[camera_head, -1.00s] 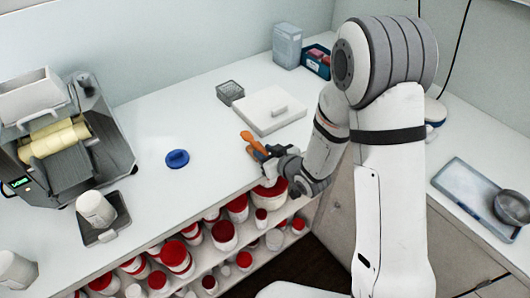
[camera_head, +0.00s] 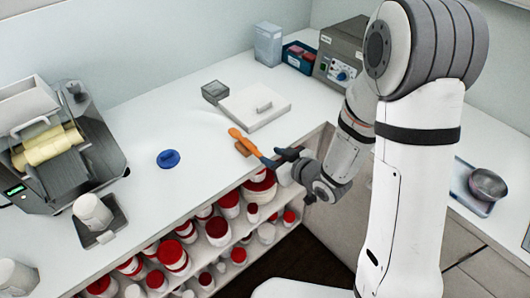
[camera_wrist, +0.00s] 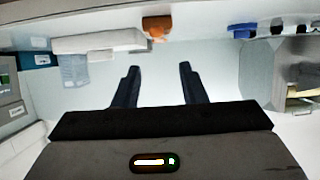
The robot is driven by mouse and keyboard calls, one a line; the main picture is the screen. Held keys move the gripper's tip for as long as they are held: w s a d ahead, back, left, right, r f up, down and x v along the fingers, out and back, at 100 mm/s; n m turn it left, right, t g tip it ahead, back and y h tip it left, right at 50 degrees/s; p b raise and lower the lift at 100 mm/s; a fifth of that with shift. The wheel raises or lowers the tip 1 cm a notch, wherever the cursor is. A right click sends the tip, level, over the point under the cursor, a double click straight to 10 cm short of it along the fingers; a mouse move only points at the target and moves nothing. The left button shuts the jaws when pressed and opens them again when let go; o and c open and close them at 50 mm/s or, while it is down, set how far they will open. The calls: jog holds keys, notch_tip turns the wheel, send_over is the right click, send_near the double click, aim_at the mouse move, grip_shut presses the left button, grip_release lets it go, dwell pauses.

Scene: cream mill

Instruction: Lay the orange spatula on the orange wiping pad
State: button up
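The orange spatula (camera_head: 244,139) is at the counter's front edge, its near end pointing toward my gripper. A darker orange patch, apparently the wiping pad (camera_head: 241,149), shows beneath and beside it, partly covered. The spatula appears to lie across the pad; exact contact is hard to tell. In the wrist view an orange shape (camera_wrist: 157,22) sits at the top, beyond my fingertips; spatula and pad are hard to separate there. My gripper (camera_head: 278,157) is right of the spatula, just off the counter edge. Its dark fingers (camera_wrist: 157,68) are apart with nothing between them.
A white lidded block (camera_head: 250,108) and a grey box (camera_head: 215,92) stand behind the spatula. A blue round item (camera_head: 168,159) lies to the left, with clear counter between. Shelves of red-lidded jars (camera_head: 217,231) are below the edge.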

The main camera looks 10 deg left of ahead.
jog(key=d+r+m+h, duration=0.3)
jog(key=d+r+h, duration=0.2)
jog(key=d, duration=0.5)
jog(key=d+r+m+h, duration=0.3)
jog(key=d+r+h, duration=0.2)
jog(key=d, duration=0.4)
jog(key=s+d+r+m+g, duration=0.2)
jog(key=s+r, duration=0.1)
jog(key=s, duration=0.5)
jog(key=s+d+r+m+g, duration=0.2)
jog(key=s+r, duration=0.2)
jog(key=s, duration=0.5)
jog(key=shift+s+d+r+m+g+h, duration=0.2)
jog(key=shift+m+g+h, duration=0.1)
jog(key=shift+g, duration=0.1)
jog(key=shift+f, duration=0.1)
